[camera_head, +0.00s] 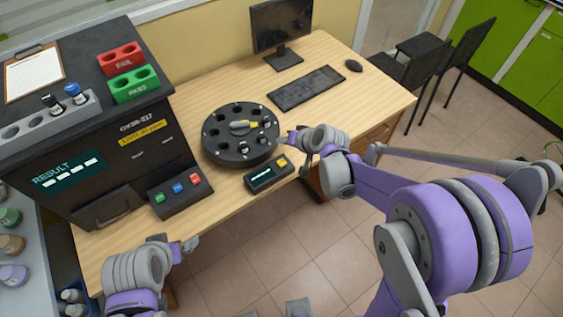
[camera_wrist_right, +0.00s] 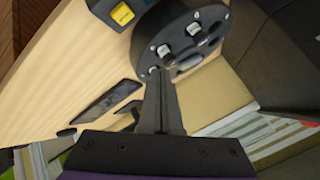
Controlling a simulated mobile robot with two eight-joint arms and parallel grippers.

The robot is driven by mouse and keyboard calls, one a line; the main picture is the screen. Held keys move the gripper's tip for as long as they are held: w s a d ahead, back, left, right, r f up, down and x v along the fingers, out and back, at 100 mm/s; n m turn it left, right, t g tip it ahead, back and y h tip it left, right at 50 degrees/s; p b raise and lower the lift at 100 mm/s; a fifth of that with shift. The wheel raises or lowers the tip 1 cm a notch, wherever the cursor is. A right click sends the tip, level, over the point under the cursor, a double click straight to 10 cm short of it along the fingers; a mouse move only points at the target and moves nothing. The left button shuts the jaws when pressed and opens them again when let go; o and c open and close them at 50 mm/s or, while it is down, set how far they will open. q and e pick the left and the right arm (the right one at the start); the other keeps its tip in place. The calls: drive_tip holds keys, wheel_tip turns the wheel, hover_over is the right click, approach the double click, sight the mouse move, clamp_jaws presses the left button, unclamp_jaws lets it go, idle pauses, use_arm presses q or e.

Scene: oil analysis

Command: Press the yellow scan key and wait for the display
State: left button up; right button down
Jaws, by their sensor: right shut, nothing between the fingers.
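The yellow scan key (camera_head: 282,162) is on a small dark scanner box (camera_head: 262,185) near the table's front edge. The box has a small display (camera_head: 261,175) showing a pale bar. The key also shows at the top of the right wrist view (camera_wrist_right: 122,13). My right gripper (camera_head: 291,138) is shut and empty, above and behind the key, beside the round carousel (camera_head: 219,160). In the wrist view its closed fingers (camera_wrist_right: 163,80) point toward the carousel, apart from the key. My left gripper (camera_head: 190,244) is low at the table's front left edge; its finger gap is unclear.
The black carousel holds a few vials. A button box (camera_head: 180,203) with green, blue and red buttons stands left of the scanner, before a dark analyser with a RESULT screen (camera_head: 67,172). A keyboard (camera_head: 307,87), monitor (camera_head: 282,25) and mouse (camera_head: 353,66) are behind.

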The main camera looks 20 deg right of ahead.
sight(283, 164)
wheel_tip(283, 164, down, 8)
drive_tip(key=b, duration=0.5)
drive_tip(key=shift+s+f, duration=0.1)
use_arm(q)
wheel_tip(283, 164, down, 7)
drive_tip(key=s, duration=0.2)
drive_tip(key=shift+b, duration=0.35)
use_arm(e)
drive_tip(key=shift+f, duration=0.3)
use_arm(q)
drive_tip(key=shift+f, duration=0.1)
idle(0.8)
drive_tip(key=shift+s+f+g+b, duration=0.1)
drive_tip(key=shift+f+g+b, duration=0.2)
drive_tip(key=shift+f+b, duration=0.1)
use_arm(e)
drive_tip(key=shift+f, duration=0.4)
